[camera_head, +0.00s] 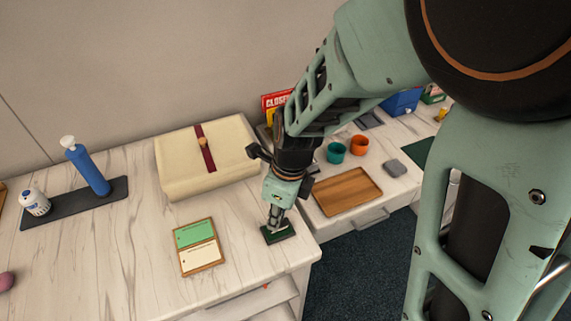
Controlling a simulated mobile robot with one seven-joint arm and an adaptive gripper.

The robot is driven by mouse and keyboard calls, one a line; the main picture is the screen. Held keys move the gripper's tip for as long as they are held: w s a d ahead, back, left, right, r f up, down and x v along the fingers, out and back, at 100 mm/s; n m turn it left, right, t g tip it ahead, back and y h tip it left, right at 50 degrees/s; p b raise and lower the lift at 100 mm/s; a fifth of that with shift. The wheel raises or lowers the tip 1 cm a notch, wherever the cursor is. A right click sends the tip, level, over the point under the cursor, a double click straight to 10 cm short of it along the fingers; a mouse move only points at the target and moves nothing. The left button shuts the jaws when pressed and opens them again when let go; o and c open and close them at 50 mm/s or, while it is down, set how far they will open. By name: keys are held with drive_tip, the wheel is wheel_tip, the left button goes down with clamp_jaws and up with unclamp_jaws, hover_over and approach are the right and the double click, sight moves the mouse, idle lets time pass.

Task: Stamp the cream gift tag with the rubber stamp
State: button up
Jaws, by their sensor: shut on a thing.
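The cream gift tag (202,258) lies flat in the front half of a small wooden holder (206,270), with a green tag (194,233) behind it. My gripper (275,222) points down to the right of the holder, near the table's front right corner. It is shut on what seems to be the rubber stamp, which is small and mostly hidden by the fingers. Directly below is a dark green ink pad (289,234). I cannot tell whether the stamp touches the pad.
A cream box with a red band (182,160) stands behind. A lower counter at the right holds a wooden tray (345,191) and cups.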

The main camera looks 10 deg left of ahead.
drive_tip(key=shift+f, duration=0.6)
idle(1.8)
drive_tip(key=shift+r, duration=0.1)
wheel_tip(320, 180, up, 7)
drive_tip(key=p, duration=0.7)
idle(0.5)
